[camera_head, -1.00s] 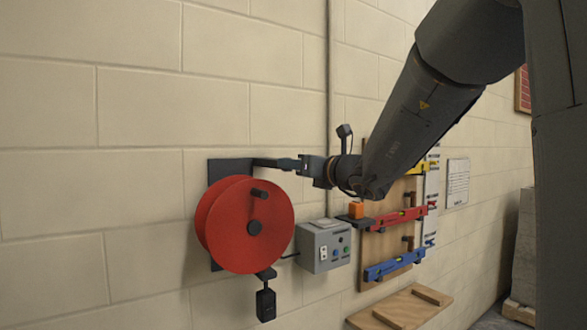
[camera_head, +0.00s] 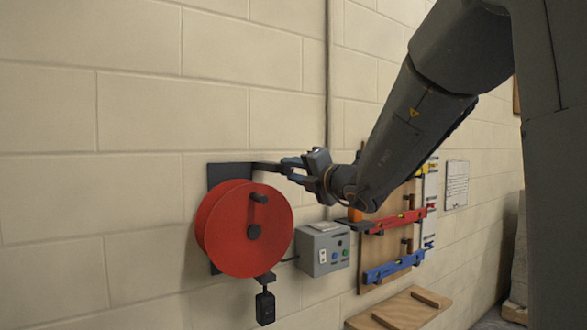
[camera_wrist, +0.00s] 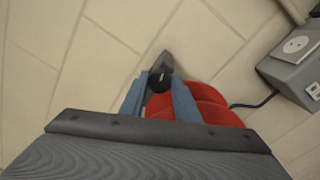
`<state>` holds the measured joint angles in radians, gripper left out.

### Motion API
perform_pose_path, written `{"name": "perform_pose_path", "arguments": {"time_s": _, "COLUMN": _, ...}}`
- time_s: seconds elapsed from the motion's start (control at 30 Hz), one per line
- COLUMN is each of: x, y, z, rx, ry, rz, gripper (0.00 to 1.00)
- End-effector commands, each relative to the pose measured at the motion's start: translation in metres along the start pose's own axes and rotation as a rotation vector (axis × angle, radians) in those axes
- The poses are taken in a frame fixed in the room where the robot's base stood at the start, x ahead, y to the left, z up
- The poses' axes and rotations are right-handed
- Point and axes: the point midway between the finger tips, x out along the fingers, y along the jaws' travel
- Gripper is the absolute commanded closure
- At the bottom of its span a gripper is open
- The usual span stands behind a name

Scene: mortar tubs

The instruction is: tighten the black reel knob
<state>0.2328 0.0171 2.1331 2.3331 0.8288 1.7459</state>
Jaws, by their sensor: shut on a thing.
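The black reel knob (camera_head: 266,166) sticks out beside the top right of the dark wall plate (camera_head: 222,173) behind the red reel (camera_head: 240,240). My gripper (camera_head: 284,167) reaches it from the right. In the wrist view the blue fingers of my gripper (camera_wrist: 160,90) lie on both sides of the black knob (camera_wrist: 160,80) and are shut on it. The fingers partly cover the knob. The red reel (camera_wrist: 208,106) shows just behind and to the right of the fingers.
A black crank handle (camera_head: 259,197) projects from the reel's face. A black weight (camera_head: 265,307) hangs below. A grey switch box (camera_head: 322,248) is close under my gripper. A wooden board with red (camera_head: 398,221) and blue levels (camera_head: 395,266) is farther right.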

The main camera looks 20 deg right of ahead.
Motion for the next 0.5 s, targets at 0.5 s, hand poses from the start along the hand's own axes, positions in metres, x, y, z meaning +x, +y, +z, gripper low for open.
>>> {"name": "perform_pose_path", "arguments": {"time_s": 0.5, "x": 0.0001, "y": -0.0003, "z": -0.0004, "rx": 0.257, "ry": -0.015, "rz": -0.003, "gripper": 0.94}}
